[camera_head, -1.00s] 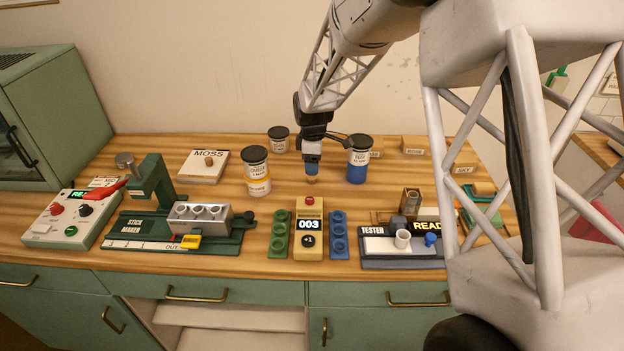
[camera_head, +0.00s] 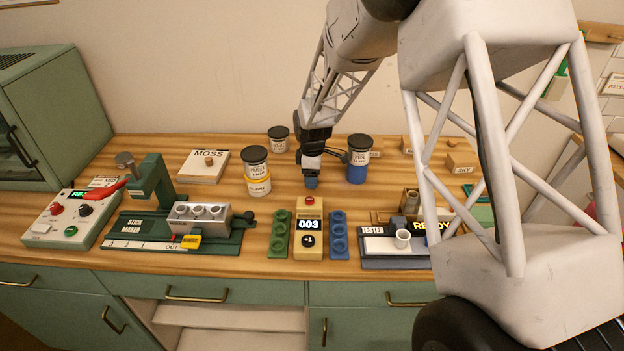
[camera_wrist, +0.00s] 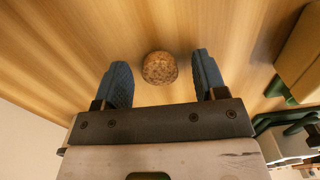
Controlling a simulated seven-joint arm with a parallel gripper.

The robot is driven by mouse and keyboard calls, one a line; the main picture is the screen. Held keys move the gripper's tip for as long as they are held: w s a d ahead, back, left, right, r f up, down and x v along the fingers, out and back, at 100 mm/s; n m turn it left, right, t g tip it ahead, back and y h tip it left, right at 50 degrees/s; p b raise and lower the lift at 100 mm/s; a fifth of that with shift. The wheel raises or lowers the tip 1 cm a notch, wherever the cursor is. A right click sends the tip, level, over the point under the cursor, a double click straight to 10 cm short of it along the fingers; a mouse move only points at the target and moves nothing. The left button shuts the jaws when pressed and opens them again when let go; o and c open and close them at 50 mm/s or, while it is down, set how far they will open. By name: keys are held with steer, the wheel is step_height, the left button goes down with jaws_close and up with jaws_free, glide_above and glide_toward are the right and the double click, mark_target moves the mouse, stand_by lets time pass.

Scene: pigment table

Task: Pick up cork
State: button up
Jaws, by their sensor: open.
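The cork (camera_wrist: 159,68) is a short, round, speckled brown piece on the bare wooden tabletop in the wrist view. My gripper (camera_head: 311,182) is open, its blue fingers low over the middle of the table. In the wrist view the cork shows in the gap between the two fingertips, with space on both sides and neither finger touching it. How far the fingertips are above the table is hard to tell. In the head view the cork is hidden behind the fingers.
The yellow counter (camera_head: 308,228) sits in front, between a green holder (camera_head: 280,234) and a blue holder (camera_head: 338,235). The tester (camera_head: 392,247) is at front right.

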stand_by(0.5)
steer(key=c, duration=1)
